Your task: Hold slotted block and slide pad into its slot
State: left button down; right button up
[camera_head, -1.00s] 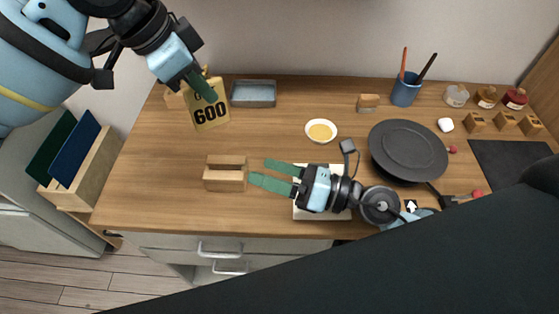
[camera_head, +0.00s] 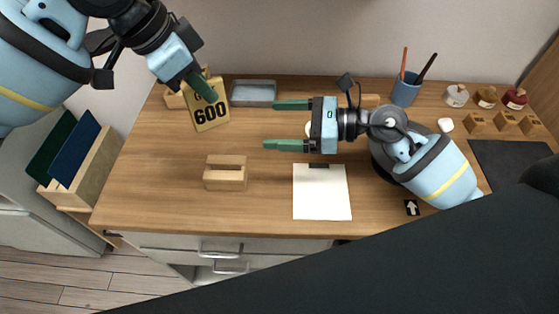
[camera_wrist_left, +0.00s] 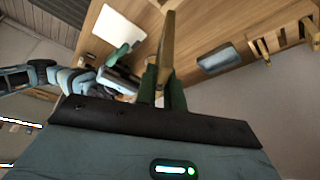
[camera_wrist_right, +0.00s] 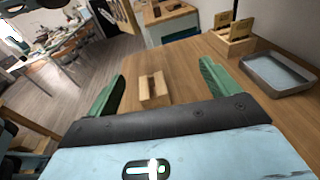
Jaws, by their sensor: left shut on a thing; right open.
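The slotted block (camera_head: 225,180) is light wood with a groove along its top. It stands upright on the table, left of the white sheet; it also shows in the right wrist view (camera_wrist_right: 153,89). A yellow pad marked 600 (camera_head: 210,115) hangs tilted from my left gripper (camera_head: 206,92), which is shut on it above the back left of the table. The pad shows edge-on in the left wrist view (camera_wrist_left: 167,45). My right gripper (camera_head: 290,125) is open and empty, apart from the block, behind and to the right of it, fingers pointing left.
A white sheet on a clipboard (camera_head: 322,195) lies right of the block. A grey tray (camera_head: 253,93) and a wooden holder (camera_head: 175,99) stand at the back left. A blue cup (camera_head: 405,92) with brushes stands at the back right. The table's left front is clear.

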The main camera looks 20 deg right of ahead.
aim_at(231, 174)
jog(key=s+f, duration=0.1)
jog(key=f, duration=0.2)
jog(key=a+f+n+g+h, duration=0.1)
jog(key=f, duration=0.2)
jog(key=s+f+g+h, duration=0.1)
jog(key=f, duration=0.2)
jog(key=shift+s+a+n, duration=0.25)
jog(key=shift+s+n, duration=0.05)
jog(key=shift+s, duration=0.05)
jog(key=shift+x, duration=6)
jog(key=shift+s, duration=0.15)
jog(key=c, duration=1.2)
pick_arm(q)
notch_tip(231, 174, down, 3)
jog(key=m+g, duration=0.1)
jog(key=m, duration=0.2)
jog(key=shift+f+m+g, duration=0.15)
jog(key=shift+m+g, duration=0.15)
jog(key=shift+f+m+g, duration=0.4)
jog(key=shift+f+m, duration=0.55)
jog(key=shift+m, duration=0.25)
